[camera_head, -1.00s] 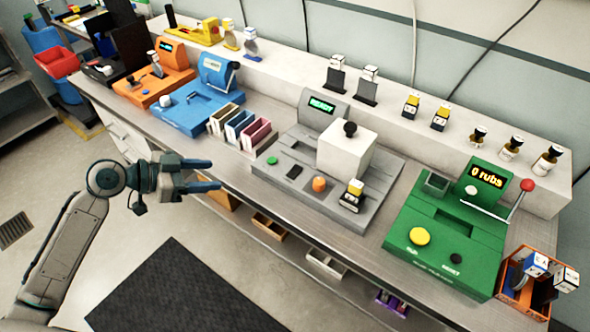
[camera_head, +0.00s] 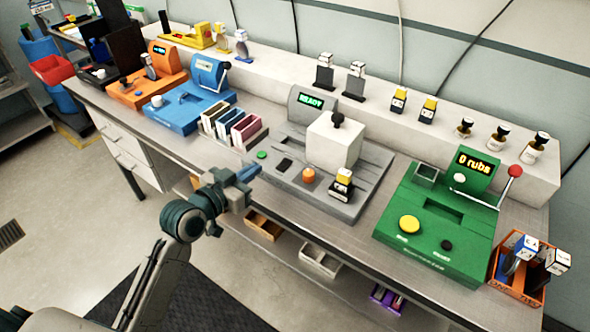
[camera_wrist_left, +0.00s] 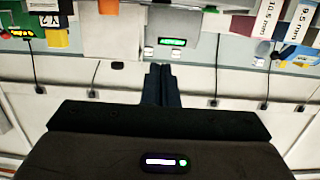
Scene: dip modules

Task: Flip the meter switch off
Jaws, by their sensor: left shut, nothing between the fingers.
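The grey meter (camera_head: 345,205) stands on the bench with a lit green display (camera_head: 311,102) on its raised head. On its sloped front are a green button (camera_head: 262,155), a small black switch (camera_head: 284,164) and an orange knob (camera_head: 308,175). I cannot tell which way the switch is set. My left gripper (camera_head: 252,172) is shut and empty, just in front of the meter's left front edge, apart from the switch in the picture. In the left wrist view, the shut fingers (camera_wrist_left: 161,82) point toward the display (camera_wrist_left: 173,42).
A white block (camera_head: 333,147) with a black knob sits on the meter. Sample holders (camera_head: 232,128) and a blue machine (camera_head: 190,110) stand to the left. A green machine (camera_head: 440,225) and an orange bin (camera_head: 515,285) stand to the right. Bench edge lies below the gripper.

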